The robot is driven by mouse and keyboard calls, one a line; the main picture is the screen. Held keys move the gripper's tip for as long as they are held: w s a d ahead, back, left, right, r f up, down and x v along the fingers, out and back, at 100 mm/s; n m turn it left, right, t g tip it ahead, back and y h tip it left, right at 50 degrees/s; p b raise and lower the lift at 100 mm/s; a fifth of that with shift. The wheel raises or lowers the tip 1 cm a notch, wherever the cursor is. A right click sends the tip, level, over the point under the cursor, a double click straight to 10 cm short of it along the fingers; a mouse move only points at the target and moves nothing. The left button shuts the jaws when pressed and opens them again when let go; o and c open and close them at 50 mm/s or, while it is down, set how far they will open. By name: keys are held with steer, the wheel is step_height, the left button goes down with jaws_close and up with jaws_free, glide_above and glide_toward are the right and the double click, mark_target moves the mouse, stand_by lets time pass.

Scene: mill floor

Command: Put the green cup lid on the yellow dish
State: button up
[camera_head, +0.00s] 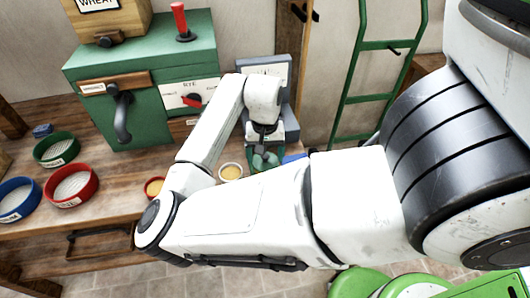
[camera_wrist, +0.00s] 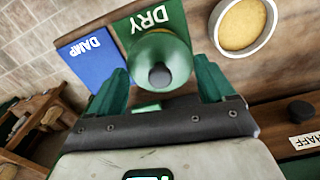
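The green cup lid (camera_wrist: 160,55), round with a dark knob on top, is between the fingers of my gripper (camera_wrist: 161,75) in the wrist view. One green finger stands on each side, close to its rim. I cannot tell whether they press on it, or whether the lid rests on the green DRY mat (camera_wrist: 140,22) behind it. In the head view my gripper (camera_head: 265,160) is low over the bench and its fingers are hard to make out. A pale-rimmed dish with a yellow inside (camera_head: 231,171) stands just left of it; it also shows in the wrist view (camera_wrist: 272,38).
A blue DAMP mat (camera_wrist: 88,62) lies beside the DRY mat. A grey device (camera_head: 283,75) stands behind my gripper. A small red dish (camera_head: 154,187) and red (camera_head: 90,190), green (camera_head: 38,152) and blue (camera_head: 35,199) sieves are to the left. A green machine (camera_head: 140,50) stands behind.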

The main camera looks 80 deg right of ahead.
steer(key=shift+o, duration=1.4)
steer(key=shift+r, duration=0.1)
steer(key=d+r+n+h, duration=0.1)
steer(key=d+r+h, duration=0.25)
steer(key=r, duration=0.95)
steer(key=w+a+f+n+t+h, duration=0.1)
steer(key=w+a+f+n+h, duration=0.1)
steer(key=w+a+f+n, duration=0.5)
steer(key=s+a+f+n+y, duration=0.2)
steer(key=a+f, duration=0.5)
steer(key=a, duration=0.4)
steer(key=s+a+f+n+y, duration=0.3)
steer(key=a+f, duration=0.4)
steer(key=a, duration=0.3)
steer(key=s+n+p, duration=0.1)
steer(key=s, duration=0.1)
steer(key=shift+s+a+f+n, duration=0.15)
steer(key=shift+s+a+n, duration=0.2)
steer(key=shift+n, duration=0.05)
